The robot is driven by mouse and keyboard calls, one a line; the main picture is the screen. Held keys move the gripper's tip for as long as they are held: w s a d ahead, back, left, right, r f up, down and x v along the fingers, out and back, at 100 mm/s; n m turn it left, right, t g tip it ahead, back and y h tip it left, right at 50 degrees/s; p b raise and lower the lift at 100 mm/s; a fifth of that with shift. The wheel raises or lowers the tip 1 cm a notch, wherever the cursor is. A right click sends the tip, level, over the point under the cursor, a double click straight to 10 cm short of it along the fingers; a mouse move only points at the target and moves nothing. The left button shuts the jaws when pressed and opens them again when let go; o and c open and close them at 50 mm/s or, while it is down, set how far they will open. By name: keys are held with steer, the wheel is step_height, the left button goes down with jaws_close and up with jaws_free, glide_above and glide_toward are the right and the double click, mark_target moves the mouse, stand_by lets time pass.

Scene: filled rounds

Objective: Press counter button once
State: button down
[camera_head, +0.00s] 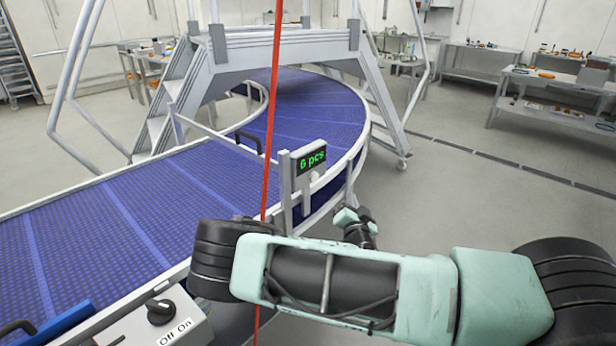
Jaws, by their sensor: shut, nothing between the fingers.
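The counter (310,158) is a small grey box with a dark display reading "6 pcs" in green. It is mounted on a post at the outer rim of the blue conveyor, near the middle of the view. I cannot make out its button. My gripper (352,218) shows only in part, behind my mint and black arm. It is a little below and right of the counter, with no contact visible. It is shut and empty, with its fingertips hard to make out.
The blue conveyor (120,215) curves from the left to the back under a grey stair platform (275,45). A control box with an Off/On knob (160,312) stands at lower left. A thin red pole (271,120) crosses the view. Floor right of the conveyor is clear; workbenches (560,85) stand behind.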

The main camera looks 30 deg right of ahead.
mark_target(314, 177)
steer(key=shift+w+a+r+n+t+y, duration=0.3)
steer(key=shift+a+r+t+y, duration=0.15)
steer(key=shift+r, duration=0.2)
steer(key=shift+w, duration=0.1)
steer(key=w+a+b, duration=0.2)
steer(key=w, duration=0.6)
steer(key=shift+a+b, duration=0.35)
steer(key=shift+a, duration=0.05)
steer(key=shift+w, duration=0.2)
stand_by(1.4)
steer(key=shift+w+a, duration=0.15)
steer(key=shift+w, duration=0.05)
